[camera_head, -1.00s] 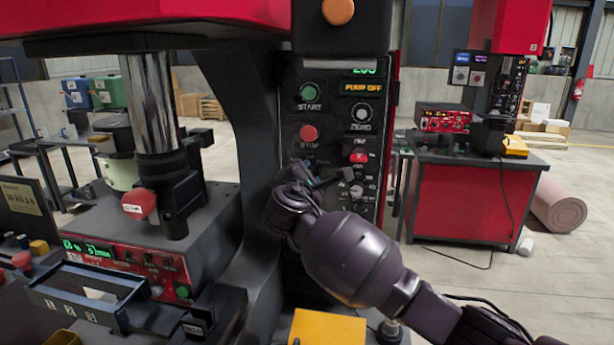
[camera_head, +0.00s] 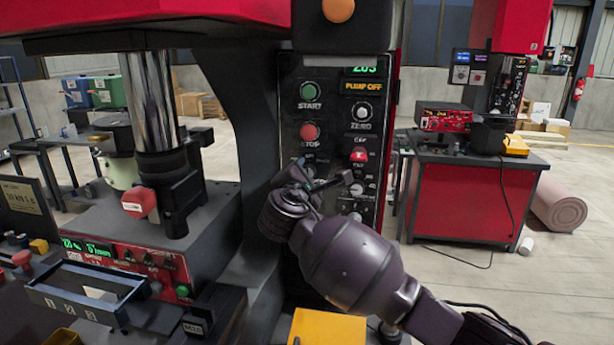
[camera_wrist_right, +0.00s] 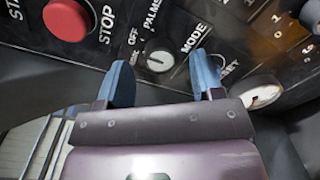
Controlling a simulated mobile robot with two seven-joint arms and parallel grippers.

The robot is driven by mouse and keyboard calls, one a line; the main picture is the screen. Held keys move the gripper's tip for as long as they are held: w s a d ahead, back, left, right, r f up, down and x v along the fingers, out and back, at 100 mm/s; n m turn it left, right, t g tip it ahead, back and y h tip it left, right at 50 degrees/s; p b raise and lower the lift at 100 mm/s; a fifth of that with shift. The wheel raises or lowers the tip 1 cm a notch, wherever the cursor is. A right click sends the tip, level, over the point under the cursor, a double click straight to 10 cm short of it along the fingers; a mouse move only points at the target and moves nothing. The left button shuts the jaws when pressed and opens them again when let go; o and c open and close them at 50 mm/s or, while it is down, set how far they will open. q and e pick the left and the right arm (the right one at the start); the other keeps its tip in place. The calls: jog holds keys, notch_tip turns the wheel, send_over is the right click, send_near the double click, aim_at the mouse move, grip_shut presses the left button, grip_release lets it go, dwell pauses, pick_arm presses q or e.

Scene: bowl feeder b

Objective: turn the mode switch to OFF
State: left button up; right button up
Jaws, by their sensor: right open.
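The mode switch (camera_wrist_right: 158,60) is a small round knob on the dark panel. In the right wrist view, OFF and PALMS labels lie around it and MODE is printed to its right. Its exact pointer setting is hard to read. My right gripper (camera_wrist_right: 161,72) is open, with one blue fingertip on each side of the switch in the picture. I cannot tell whether either finger touches it. In the head view, my right gripper (camera_head: 325,175) is at the panel's lower part and hides some controls there. My left gripper is not in view.
A red STOP button (camera_wrist_right: 68,19) is close to the left finger. A gauge-like dial (camera_wrist_right: 258,93) is near the right finger.

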jog(key=v, duration=0.9)
